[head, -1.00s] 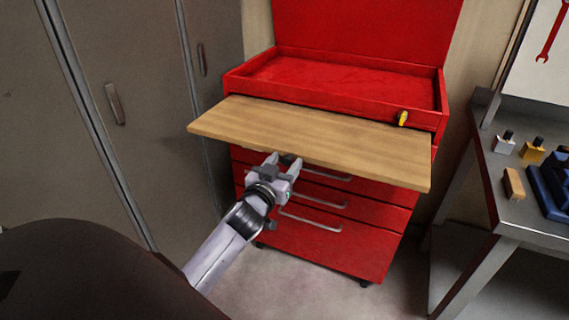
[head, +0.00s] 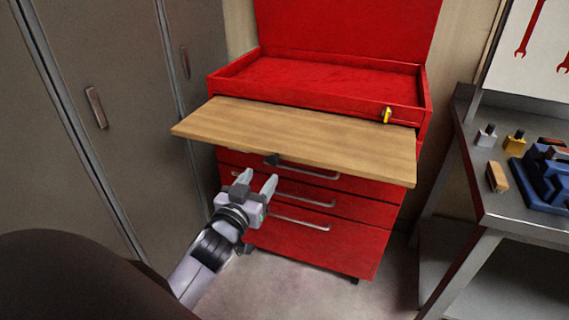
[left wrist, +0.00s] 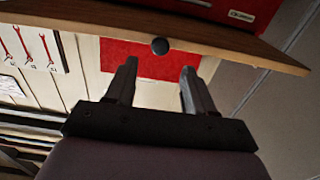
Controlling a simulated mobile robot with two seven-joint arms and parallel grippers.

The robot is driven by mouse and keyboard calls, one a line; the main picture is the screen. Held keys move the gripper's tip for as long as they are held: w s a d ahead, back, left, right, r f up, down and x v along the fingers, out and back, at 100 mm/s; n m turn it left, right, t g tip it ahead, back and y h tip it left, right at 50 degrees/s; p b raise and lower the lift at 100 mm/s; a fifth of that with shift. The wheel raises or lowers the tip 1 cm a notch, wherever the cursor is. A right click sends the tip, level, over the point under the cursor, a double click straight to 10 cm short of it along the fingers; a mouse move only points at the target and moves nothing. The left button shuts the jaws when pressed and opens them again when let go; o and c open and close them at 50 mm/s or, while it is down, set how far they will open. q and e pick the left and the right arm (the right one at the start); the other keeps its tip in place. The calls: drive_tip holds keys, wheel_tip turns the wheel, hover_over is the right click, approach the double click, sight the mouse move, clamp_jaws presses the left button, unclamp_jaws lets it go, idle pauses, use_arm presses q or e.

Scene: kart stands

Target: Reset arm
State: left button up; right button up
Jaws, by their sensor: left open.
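My left gripper (head: 259,178) is open and empty in the head view, in front of the drawers and below the pulled-out wooden board (head: 300,135). A dark knob (head: 271,159) sits at the board's front edge, a little beyond the fingertips and apart from them. In the left wrist view, the open fingers (left wrist: 158,75) point toward the board's underside (left wrist: 100,22), and the round dark knob (left wrist: 160,46) lies between and beyond them. My right gripper is not in view.
The red tool cabinet (head: 320,240) has an open lid, a yellow key-like piece (head: 387,115) and drawers with bar handles. Grey lockers (head: 110,140) stand at the left. A metal workbench (head: 500,205) with small blocks and a blue vise (head: 545,180) is at the right. Floor in front is clear.

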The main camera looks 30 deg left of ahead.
use_arm(q)
drive_tip(key=s+d+f+m+g+h, duration=0.2)
drive_tip(key=s+d+f+g+h, duration=0.1)
drive_tip(key=s+d+f, duration=0.4)
drive_tip(key=s+d+f+m+g+h, duration=0.3)
drive_tip(key=s+d+f, duration=0.5)
drive_tip(key=s+f, duration=0.3)
wheel_tip(320, 180, down, 4)
drive_tip(key=shift+d+r+g+h, duration=0.25)
drive_tip(key=shift+g+h, duration=0.05)
drive_tip(key=shift+g, duration=0.2)
idle(0.8)
